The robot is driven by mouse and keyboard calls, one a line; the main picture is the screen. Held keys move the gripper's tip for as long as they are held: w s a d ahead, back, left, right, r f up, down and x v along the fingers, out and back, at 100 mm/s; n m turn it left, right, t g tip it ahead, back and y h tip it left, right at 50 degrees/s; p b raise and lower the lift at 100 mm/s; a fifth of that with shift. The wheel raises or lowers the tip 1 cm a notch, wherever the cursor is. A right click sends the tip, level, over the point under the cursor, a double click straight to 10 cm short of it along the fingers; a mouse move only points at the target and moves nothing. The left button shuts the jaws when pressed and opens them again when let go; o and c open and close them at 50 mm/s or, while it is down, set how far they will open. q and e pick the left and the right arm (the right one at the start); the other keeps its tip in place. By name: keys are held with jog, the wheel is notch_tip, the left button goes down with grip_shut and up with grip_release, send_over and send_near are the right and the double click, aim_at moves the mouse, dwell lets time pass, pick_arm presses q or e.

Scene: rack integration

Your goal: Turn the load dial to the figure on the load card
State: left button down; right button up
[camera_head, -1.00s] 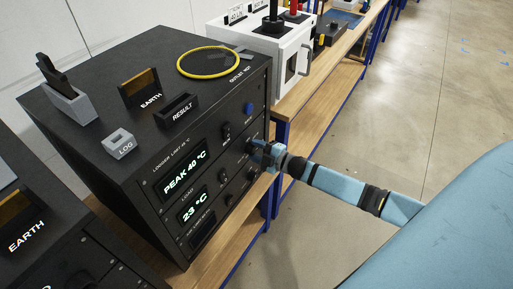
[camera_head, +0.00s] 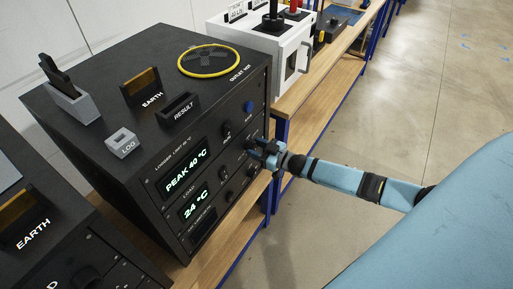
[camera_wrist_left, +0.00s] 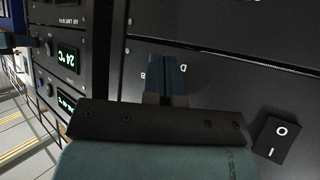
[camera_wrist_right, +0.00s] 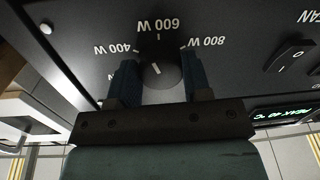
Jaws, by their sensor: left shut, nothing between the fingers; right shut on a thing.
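The load dial (camera_wrist_right: 165,76) is a round black knob on a dark front panel, marked 400 W, 600 W and 800 W. My right gripper (camera_wrist_right: 160,84) is shut on the dial, one finger on each side; the head view shows this gripper (camera_head: 262,148) at the cabinet's front, hiding the dial. My left gripper (camera_wrist_left: 166,78) is shut and empty in front of a dark panel with small letters, and is out of the head view. I cannot make out a load card.
The black cabinet (camera_head: 130,75) carries displays reading PEAK 40 °C and 24 °C (camera_head: 195,206), and a yellow ring (camera_head: 208,74) on top. Slots marked EARTH (camera_head: 142,86) and RESULT (camera_head: 178,107) stand there. A rocker switch (camera_wrist_right: 290,56) is beside the dial. The floor at right is clear.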

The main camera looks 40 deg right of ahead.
jog(key=shift+m, duration=1.9)
jog(key=o, duration=0.9)
jog(key=b+v, duration=0.1)
jog(key=v, duration=1.2)
jog(key=shift+s+d+f, duration=0.15)
jog(key=shift+s+d, duration=0.05)
jog(key=shift+s, duration=0.15)
